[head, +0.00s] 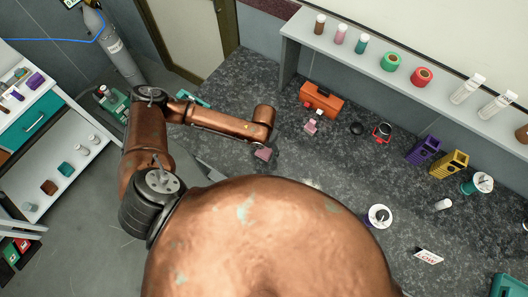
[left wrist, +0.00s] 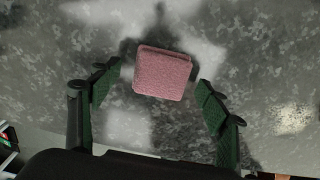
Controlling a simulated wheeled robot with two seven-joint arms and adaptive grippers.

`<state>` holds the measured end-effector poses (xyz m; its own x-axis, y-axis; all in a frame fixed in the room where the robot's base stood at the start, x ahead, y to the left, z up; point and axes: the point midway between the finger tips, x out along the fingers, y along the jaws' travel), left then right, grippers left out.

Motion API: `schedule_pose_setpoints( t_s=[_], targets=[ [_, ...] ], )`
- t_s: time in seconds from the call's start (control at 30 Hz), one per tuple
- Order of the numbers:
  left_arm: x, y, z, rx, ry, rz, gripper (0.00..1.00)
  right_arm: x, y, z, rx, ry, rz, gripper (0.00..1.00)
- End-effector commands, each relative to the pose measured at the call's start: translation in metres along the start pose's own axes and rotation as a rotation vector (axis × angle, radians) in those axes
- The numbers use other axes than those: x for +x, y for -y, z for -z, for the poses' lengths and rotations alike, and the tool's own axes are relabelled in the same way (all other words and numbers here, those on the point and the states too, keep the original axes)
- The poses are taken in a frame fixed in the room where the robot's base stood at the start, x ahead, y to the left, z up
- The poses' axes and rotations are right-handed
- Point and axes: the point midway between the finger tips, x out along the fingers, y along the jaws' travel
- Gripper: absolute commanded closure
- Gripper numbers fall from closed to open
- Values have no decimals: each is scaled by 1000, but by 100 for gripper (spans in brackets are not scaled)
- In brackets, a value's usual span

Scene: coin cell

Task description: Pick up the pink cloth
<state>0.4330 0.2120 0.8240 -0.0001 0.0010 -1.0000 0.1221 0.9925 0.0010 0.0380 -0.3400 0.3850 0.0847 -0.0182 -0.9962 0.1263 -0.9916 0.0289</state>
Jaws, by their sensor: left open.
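The pink cloth (head: 263,154) lies on the dark speckled counter, just below the end of my left arm in the head view. In the left wrist view it is a folded, roughly square pink pad (left wrist: 162,73). My left gripper (left wrist: 158,78) is open, with one green-padded finger on each side of the cloth and a gap to it on both sides. The cloth is not gripped. In the head view my left arm's end mostly hides this gripper. My right gripper is in neither view.
An orange toolbox (head: 322,98) stands at the back, with a small pink item (head: 311,126) in front of it. Purple (head: 424,149) and yellow (head: 449,164) racks stand to the right. A shelf (head: 390,84) with bottles runs along the back. Counter around the cloth is clear.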

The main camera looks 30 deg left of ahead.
Motion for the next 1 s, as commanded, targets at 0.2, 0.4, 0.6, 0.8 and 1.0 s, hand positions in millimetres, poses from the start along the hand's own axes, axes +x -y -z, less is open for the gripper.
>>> schedule_pose_setpoints(
  t_s=[0.2,0.4,0.6,0.8,1.0],
  targets=[
    [0,0,0,-1,0,0,43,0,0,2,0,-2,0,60],
    [0,0,0,-1,0,1,57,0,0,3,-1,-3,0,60],
    [-1,0,0,-1,0,1,68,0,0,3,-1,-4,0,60],
    [-1,0,0,-1,1,1,68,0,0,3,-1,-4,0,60],
    [-11,0,-1,-1,2,1,68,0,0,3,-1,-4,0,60]
  ],
)
